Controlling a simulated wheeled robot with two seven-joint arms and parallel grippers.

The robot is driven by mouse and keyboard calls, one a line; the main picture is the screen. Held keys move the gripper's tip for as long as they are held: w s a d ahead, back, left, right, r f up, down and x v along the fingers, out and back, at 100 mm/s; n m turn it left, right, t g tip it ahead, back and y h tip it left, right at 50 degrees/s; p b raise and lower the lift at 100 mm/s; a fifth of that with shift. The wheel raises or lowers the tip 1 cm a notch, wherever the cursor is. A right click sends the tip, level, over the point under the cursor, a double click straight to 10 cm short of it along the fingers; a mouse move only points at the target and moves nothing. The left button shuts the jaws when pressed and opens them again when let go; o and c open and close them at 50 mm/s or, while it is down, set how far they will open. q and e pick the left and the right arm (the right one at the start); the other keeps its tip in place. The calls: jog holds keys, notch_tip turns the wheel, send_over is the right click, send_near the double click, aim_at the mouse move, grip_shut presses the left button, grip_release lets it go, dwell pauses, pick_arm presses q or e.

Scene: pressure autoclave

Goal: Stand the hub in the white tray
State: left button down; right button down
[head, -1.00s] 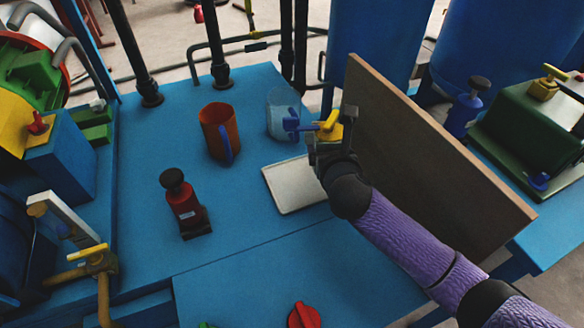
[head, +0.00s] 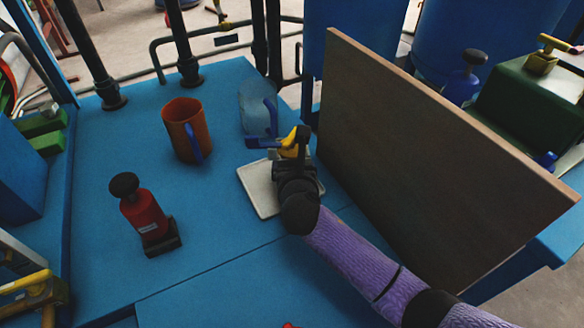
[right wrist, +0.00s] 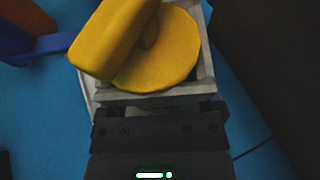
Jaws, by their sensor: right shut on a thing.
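The hub (head: 289,150) has a yellow top and is held by my right gripper (head: 294,168) at the right part of the white tray (head: 256,197). In the right wrist view, the hub (right wrist: 165,55) shows a round yellow disc with a thick yellow handle above a grey square body. The right gripper (right wrist: 160,112) is shut on it. A blue bar (head: 262,142) shows just left of the hub. The tray lies flat on the blue table, partly covered by the gripper. I cannot tell whether the hub touches the tray. My left gripper is not in view.
A tall brown board (head: 430,150) stands close to the right of my right arm. An orange mug (head: 187,132) and a clear pitcher (head: 257,108) stand behind the tray. A red bottle-like thing (head: 146,212) stands to the left. The blue table (head: 215,225) is bare in front.

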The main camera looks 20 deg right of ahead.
jog(key=shift+c, duration=0.4)
grip_release()
jog(key=shift+o, duration=0.4)
jog(key=shift+s+r, duration=0.1)
jog(key=shift+r, duration=0.15)
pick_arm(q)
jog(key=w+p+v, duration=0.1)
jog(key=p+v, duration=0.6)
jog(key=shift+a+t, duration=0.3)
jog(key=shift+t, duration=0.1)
pick_arm(e)
jog(key=v, duration=1.1)
jog(key=shift+s, duration=0.35)
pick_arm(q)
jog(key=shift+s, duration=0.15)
pick_arm(e)
jog(key=shift+a, duration=0.1)
